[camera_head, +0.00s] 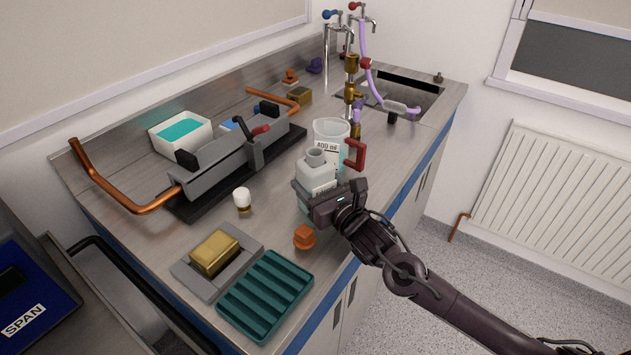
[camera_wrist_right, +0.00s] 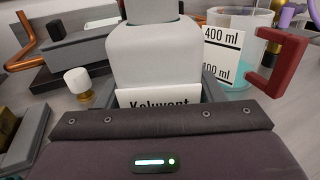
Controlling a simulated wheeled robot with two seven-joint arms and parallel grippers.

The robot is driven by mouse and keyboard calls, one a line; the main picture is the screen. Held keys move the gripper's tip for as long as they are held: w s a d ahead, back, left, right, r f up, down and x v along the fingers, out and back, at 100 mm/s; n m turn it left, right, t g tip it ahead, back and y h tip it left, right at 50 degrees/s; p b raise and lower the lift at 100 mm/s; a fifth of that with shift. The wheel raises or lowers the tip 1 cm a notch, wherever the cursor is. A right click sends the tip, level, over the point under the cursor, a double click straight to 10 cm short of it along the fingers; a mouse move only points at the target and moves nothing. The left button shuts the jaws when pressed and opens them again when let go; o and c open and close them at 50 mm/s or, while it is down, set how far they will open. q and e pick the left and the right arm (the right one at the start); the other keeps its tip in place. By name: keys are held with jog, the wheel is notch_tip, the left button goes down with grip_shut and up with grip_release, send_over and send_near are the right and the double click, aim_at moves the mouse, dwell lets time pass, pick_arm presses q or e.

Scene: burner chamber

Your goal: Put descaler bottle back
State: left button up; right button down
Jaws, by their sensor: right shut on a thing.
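A pale grey bottle (camera_head: 316,174) with a short neck stands upright near the front edge of the counter. Its white label is partly hidden and reads something like "Koluvent" in the right wrist view, where the bottle (camera_wrist_right: 155,55) fills the middle. My right gripper (camera_head: 317,196) is shut on the bottle, with one finger on each side in the right wrist view (camera_wrist_right: 158,94). I cannot tell whether the bottle's base touches the counter. My left gripper is not in view.
A beaker (camera_head: 331,131) with a red handle (camera_head: 355,154) stands just behind the bottle. An orange piece (camera_head: 304,237), a white-topped vial (camera_head: 242,199), a teal ribbed tray (camera_head: 264,295) and a gold block (camera_head: 214,253) are nearer. A grey burner rig (camera_head: 225,165) lies left. The sink (camera_head: 400,97) is at the far end.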

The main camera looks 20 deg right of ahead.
jog(key=shift+f, duration=0.1)
jog(key=shift+c, duration=1.9)
grip_release()
jog(key=b+v, duration=0.1)
jog(key=v, duration=0.9)
jog(key=shift+s+b, duration=0.4)
jog(key=shift+s+d, duration=0.2)
jog(key=shift+s, duration=0.4)
